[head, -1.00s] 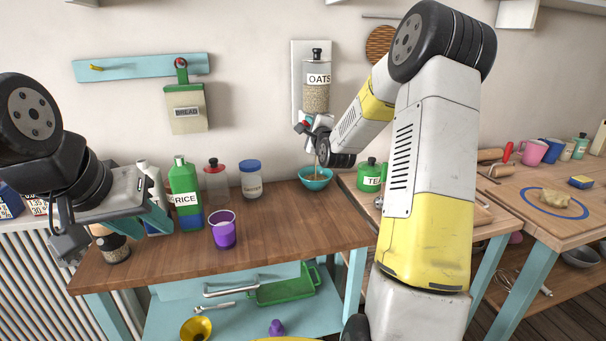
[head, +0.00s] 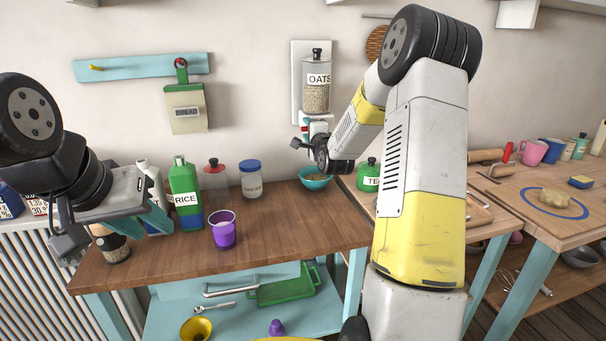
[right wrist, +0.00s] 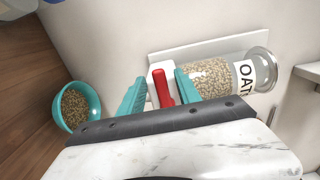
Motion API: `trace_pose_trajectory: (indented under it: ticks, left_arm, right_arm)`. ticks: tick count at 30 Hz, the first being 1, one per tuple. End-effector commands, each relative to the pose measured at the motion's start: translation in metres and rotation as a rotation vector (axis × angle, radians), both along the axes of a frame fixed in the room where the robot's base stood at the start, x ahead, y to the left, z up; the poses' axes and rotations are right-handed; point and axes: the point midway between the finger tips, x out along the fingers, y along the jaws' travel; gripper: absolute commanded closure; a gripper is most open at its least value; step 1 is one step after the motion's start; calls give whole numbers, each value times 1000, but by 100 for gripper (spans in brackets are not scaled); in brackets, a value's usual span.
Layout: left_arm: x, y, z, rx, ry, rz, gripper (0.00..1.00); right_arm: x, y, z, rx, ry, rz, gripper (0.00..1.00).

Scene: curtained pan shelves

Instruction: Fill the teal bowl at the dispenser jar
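The teal bowl (head: 316,184) stands on the wooden counter below the dispenser jar and holds oats; its inside shows in the right wrist view (right wrist: 92,88). The dispenser jar (head: 316,98), labelled OATS, hangs on a white wall panel and is partly full. A red lever (right wrist: 161,88) sits on its white spout. My right gripper (head: 300,143) is at the spout, above the bowl. In the right wrist view its teal fingers (right wrist: 160,92) are apart, on either side of the lever. My left gripper (head: 112,225) is over the counter's left end; its finger opening is unclear.
A green RICE bottle (head: 185,190), a purple cup (head: 223,231), a blue-lidded jar (head: 251,181) and a red-lidded jar (head: 215,183) stand on the counter. A green TEA canister (head: 369,177) is right of the bowl. The counter's front middle is clear.

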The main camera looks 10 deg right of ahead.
Motion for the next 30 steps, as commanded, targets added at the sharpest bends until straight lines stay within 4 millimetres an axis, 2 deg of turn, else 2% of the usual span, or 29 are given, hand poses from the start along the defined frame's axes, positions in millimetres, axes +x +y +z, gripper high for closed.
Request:
trace_pose_trajectory:
  ticks: [8,21,30]
  left_arm:
    - [0,0,0,0,0,0,64]
    - [0,0,0,0,0,0,64]
    - [0,0,0,0,0,0,64]
  right_arm:
    - [-2,0,1,1,-2,-1,60]
    - [-19,-1,1,1,-2,-1,60]
    - [-20,-1,1,1,-2,-1,60]
